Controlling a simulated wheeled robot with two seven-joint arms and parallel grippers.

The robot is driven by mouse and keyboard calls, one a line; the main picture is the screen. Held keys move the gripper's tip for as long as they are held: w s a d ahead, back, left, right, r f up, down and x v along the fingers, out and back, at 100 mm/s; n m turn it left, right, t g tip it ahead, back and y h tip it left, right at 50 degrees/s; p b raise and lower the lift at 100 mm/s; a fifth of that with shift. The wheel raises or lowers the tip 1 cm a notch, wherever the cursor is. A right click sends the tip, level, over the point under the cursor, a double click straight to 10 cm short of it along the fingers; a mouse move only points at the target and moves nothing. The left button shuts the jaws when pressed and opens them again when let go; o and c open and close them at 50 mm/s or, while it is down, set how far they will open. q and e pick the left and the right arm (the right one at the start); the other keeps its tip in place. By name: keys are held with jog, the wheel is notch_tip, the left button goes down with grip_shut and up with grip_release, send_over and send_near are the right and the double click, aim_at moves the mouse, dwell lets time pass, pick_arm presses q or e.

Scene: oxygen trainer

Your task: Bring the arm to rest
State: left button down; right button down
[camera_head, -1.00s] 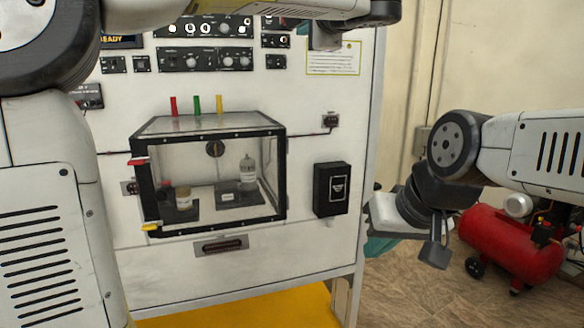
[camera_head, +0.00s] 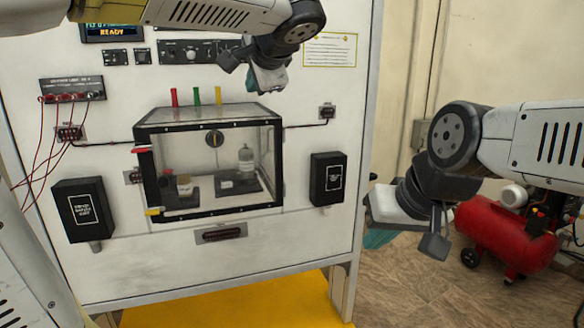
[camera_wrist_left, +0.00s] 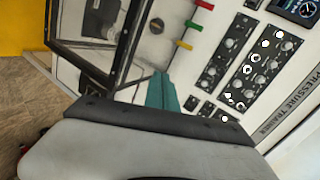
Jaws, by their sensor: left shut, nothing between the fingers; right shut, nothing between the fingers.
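My left arm comes in across the top of the head view. My left gripper (camera_head: 268,80) hangs in front of the upper panel, above and right of the clear chamber. It is shut with nothing in it; its teal fingers (camera_wrist_left: 161,92) show together in the left wrist view. My right gripper (camera_head: 378,238) is right of the panel, pointing left and down, with its teal fingers partly hidden behind the hand. It is shut and empty. Both grippers appear clear of the panel's objects.
The white panel (camera_head: 120,275) carries the black-framed chamber (camera_head: 210,212), with red, green and yellow pegs above it. Black boxes (camera_head: 84,210) (camera_head: 328,180) flank it. Red cables (camera_head: 40,150) hang at left. A red compressor (camera_head: 505,235) stands on the floor at right.

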pick_arm(q)
jog(key=s+a+f+n+g+h, duration=0.1)
jog(key=s+a+f+n+g, duration=0.1)
jog(key=s+a+f, duration=0.35)
jog(key=s+a+f+n+g+h, duration=0.1)
jog(key=s+a+f+n+g, duration=0.15)
jog(key=f, duration=0.55)
jog(key=s+d+f+n+g+h, duration=0.1)
jog(key=s+f+n+h, duration=0.3)
jog(key=s+f, duration=0.6)
jog(key=s+d+n, duration=0.1)
jog(key=s+n, duration=0.1)
jog(key=shift+f+n+h, duration=0.3)
jog(key=shift+n+h, duration=0.05)
jog(key=shift+h, duration=0.05)
jog(key=shift+g, duration=0.25)
